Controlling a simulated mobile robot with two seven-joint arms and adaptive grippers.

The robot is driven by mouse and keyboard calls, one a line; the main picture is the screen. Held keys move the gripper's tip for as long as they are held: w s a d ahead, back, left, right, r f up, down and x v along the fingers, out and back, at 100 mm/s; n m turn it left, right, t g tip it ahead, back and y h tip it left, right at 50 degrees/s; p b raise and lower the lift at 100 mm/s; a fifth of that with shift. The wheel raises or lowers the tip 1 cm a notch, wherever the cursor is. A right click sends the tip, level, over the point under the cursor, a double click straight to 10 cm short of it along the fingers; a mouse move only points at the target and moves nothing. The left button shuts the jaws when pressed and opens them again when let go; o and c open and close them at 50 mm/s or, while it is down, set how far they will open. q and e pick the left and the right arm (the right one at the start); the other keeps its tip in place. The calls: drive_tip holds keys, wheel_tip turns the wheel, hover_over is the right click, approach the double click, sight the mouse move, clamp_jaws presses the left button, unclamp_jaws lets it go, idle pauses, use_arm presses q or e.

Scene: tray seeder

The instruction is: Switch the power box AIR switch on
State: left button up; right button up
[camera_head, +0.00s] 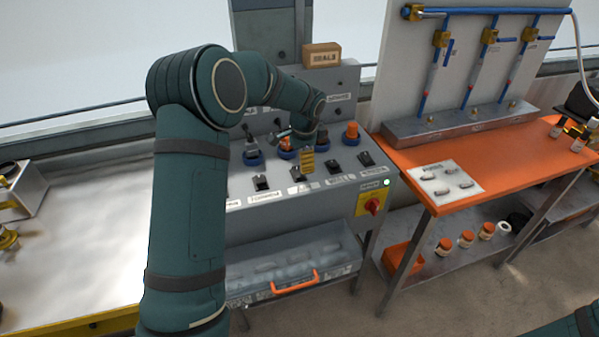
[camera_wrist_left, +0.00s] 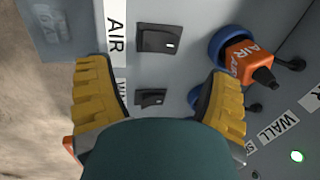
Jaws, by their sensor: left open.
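The grey power box (camera_head: 290,213) stands in the middle of the head view, with a row of black rocker switches along its sloped top. In the left wrist view a black rocker switch (camera_wrist_left: 158,40) sits beside the white AIR label (camera_wrist_left: 116,38). Whether it is on or off I cannot tell. My left gripper (camera_head: 306,162) is over the switch row, its yellow fingers pointing down. In the left wrist view its fingers (camera_wrist_left: 160,103) are apart and empty, with a second black switch (camera_wrist_left: 150,97) between them. The AIR switch lies just above that gap. My right gripper is out of view.
An orange AIR plug (camera_wrist_left: 247,60) in a blue ring stands close to the right finger. A red knob (camera_head: 373,206) on yellow is on the box's front. An orange-topped bench (camera_head: 500,165) stands to the right. A drawer with an orange handle (camera_head: 295,282) sits below.

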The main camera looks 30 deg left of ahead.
sight(298, 172)
use_arm(q)
drive_tip(key=b+x, duration=0.1)
drive_tip(key=x, duration=0.5)
drive_tip(key=shift+f, duration=0.2)
drive_tip(key=c, duration=1.2)
